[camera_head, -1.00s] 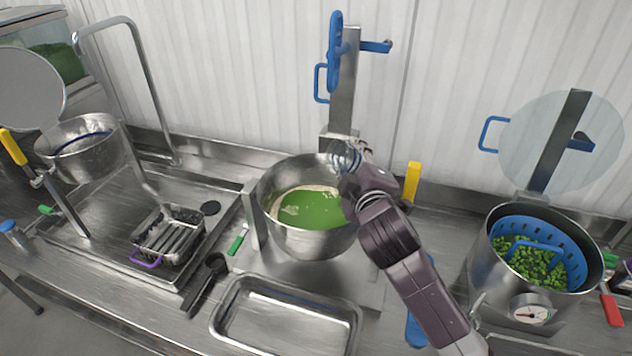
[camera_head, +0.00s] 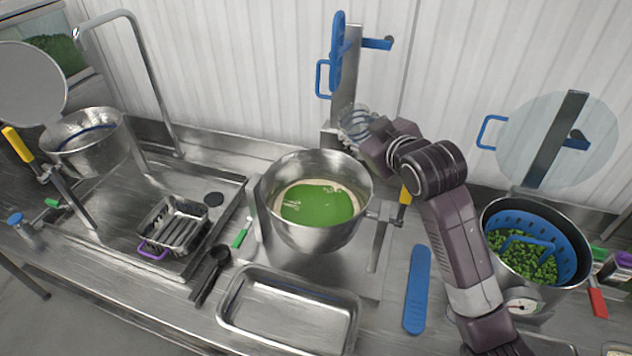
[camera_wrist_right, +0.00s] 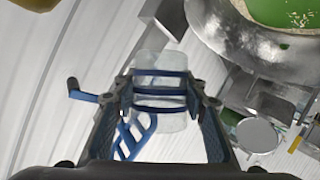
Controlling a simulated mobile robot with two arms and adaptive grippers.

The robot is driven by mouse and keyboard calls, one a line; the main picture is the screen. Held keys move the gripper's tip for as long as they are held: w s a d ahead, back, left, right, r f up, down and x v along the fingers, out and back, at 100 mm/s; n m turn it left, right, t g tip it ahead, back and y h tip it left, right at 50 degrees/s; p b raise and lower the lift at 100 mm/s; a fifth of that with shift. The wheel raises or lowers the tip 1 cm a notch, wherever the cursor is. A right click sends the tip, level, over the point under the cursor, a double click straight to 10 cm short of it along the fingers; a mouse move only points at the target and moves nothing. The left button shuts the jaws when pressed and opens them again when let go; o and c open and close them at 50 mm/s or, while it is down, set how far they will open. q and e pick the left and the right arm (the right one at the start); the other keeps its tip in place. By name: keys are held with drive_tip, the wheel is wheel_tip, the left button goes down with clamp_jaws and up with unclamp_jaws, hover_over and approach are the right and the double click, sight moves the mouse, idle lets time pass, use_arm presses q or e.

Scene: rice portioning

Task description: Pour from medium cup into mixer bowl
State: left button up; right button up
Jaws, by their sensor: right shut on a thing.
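The mixer bowl (camera_head: 313,235) is steel and stands open in the middle of the counter. It holds green liquid (camera_head: 318,203) with a pale ring at its edge. My right gripper (camera_head: 365,132) is at the bowl's back right, above and behind the rim. It is shut on a clear cup (camera_head: 352,120), which I take for the medium cup. In the right wrist view the cup (camera_wrist_right: 158,62) sits between the gripper's fingers (camera_wrist_right: 160,92), with blue bands across it. The bowl's rim shows at the upper right there. The cup looks see-through; its contents are unclear. My left gripper is out of view.
A blue-handled lid arm (camera_head: 343,70) rises behind the bowl. A steel tray (camera_head: 232,322) is in front. A pot (camera_head: 490,262) with a blue basket of green pieces stands at right. A blue spatula (camera_head: 417,290) and a black scoop (camera_head: 210,275) lie on the counter.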

sight(369, 117)
drive_tip(key=r, duration=0.3)
drive_tip(key=shift+w+d+m, duration=0.1)
drive_tip(key=shift+d+m, duration=0.2)
drive_tip(key=shift+d+y, duration=0.15)
drive_tip(key=shift+y, duration=0.25)
drive_tip(key=shift+w+d+f+m+g+y, duration=0.3)
drive_tip(key=shift+d+m+g, duration=0.1)
drive_tip(key=shift+m, duration=0.4)
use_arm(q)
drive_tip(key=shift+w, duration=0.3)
use_arm(e)
drive_tip(key=shift+w+d+r+m+g+y, duration=0.3)
drive_tip(key=shift+d+r+m, duration=0.1)
drive_tip(key=shift+m, duration=0.2)
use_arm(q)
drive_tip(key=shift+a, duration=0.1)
use_arm(e)
drive_tip(key=shift+s, duration=0.1)
drive_tip(key=s+a+r, duration=0.2)
drive_tip(key=s+r, duration=0.1)
drive_tip(key=s, duration=0.8)
drive_tip(key=shift+s, duration=0.4)
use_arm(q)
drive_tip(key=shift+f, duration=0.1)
use_arm(e)
drive_tip(key=shift+f, duration=0.15)
